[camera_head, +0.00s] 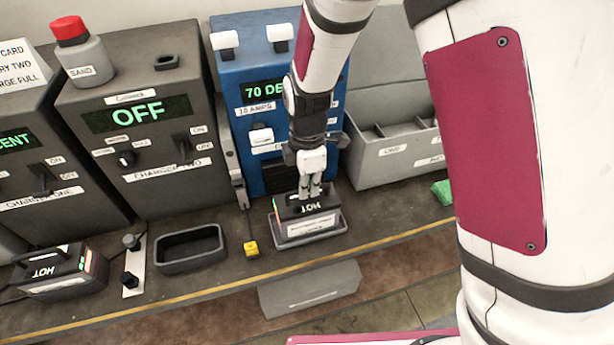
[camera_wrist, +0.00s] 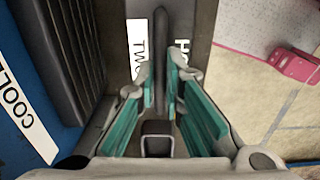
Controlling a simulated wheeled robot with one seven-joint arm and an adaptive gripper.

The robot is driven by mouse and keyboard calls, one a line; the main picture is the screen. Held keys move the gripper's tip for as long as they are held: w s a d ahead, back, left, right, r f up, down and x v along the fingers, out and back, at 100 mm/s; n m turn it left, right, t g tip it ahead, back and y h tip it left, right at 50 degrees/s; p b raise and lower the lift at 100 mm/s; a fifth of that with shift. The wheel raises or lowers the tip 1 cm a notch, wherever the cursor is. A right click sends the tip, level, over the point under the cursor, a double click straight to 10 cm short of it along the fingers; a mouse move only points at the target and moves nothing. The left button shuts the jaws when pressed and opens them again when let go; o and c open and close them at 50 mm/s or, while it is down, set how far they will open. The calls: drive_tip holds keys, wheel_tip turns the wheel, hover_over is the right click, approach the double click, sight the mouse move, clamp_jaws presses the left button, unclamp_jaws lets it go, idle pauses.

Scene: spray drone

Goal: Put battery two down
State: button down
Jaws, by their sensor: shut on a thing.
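Battery two (camera_head: 309,208) is a dark block with a lit HOT display, in front of the blue cooling unit (camera_head: 255,80). It is upright, in or just over a shallow grey tray (camera_head: 338,229); I cannot tell if it rests on the tray floor. My gripper (camera_head: 312,188) points down and is shut on its handle. In the wrist view, the fingers (camera_wrist: 160,88) close on either side of the dark handle (camera_wrist: 160,45), with a white label reading TWO (camera_wrist: 138,50) beside it. The fingers hide part of the battery's top.
Another HOT battery (camera_head: 58,270) stands at the far left. An empty grey tray (camera_head: 190,248) and a yellow block (camera_head: 251,249) lie to the left of battery two. Charger two (camera_head: 140,140) reads OFF. A grey bin (camera_head: 395,160) stands at right. The bench's yellow edge (camera_head: 210,288) is close in front.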

drive_tip(key=shift+w+f, duration=0.1)
idle(0.3)
drive_tip(key=c, duration=1.7)
unclamp_jaws()
wheel_tip(320, 180, up, 12)
drive_tip(key=f+b, duration=0.1)
drive_tip(key=s+d+r+m+t, duration=0.2)
drive_tip(key=s+d+r+m, duration=0.5)
drive_tip(key=d+r+m, duration=0.4)
drive_tip(key=s+d+r+m+t, duration=0.3)
drive_tip(key=s+d+m, duration=0.4)
drive_tip(key=s+m, duration=0.3)
drive_tip(key=shift+s+d+r, duration=0.15)
drive_tip(key=shift+s+r, duration=0.4)
